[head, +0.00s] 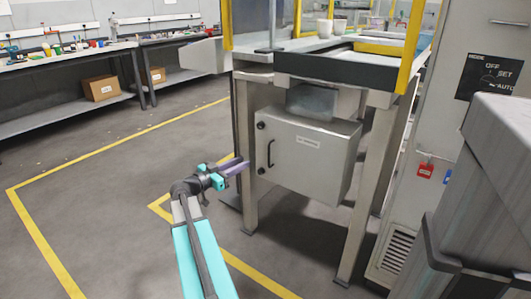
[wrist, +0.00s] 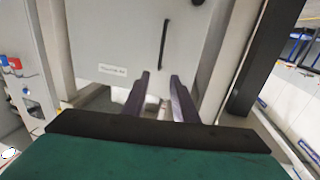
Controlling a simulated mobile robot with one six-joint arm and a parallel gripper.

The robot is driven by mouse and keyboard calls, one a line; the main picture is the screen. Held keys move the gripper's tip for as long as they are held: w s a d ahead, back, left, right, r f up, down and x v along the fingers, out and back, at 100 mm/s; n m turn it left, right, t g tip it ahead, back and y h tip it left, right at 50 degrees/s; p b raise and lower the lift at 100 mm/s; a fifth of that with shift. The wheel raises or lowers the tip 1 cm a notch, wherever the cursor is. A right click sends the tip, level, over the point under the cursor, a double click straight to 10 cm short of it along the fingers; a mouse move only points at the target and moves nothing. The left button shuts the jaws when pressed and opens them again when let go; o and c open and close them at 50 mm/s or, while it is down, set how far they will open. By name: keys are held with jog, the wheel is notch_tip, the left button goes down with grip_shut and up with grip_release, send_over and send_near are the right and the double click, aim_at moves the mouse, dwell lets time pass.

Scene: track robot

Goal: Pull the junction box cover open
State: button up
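The grey metal junction box (head: 308,160) hangs under the workstation, its front cover shut and flush. A black bar handle (head: 270,153) stands upright near the cover's left edge. In the wrist view, the cover (wrist: 110,35) fills the upper middle, and the handle (wrist: 164,45) lies just above the gap between the fingertips. My gripper (head: 238,166) is left of the box, beside the front left leg. Its two purple fingers (wrist: 160,75) are apart with nothing held between them. The handle appears clear of both fingers; its exact distance from them is hard to tell.
Metal legs (head: 245,150) flank the box on the left and others stand to the right. A grey cabinet (head: 435,130) with a red padlock tag (head: 425,172) is at the right. The floor (head: 90,180) left of my arm is clear, with yellow lines.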

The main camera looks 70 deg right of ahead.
aim_at(266, 151)
jog(key=b+x, duration=0.2)
jog(key=x, duration=1.1)
jog(key=shift+s+d+b, duration=0.15)
jog(key=shift+d+b, duration=0.1)
jog(key=shift+b, duration=0.05)
grip_shut()
jog(key=shift+s, duration=0.1)
dwell(1.1)
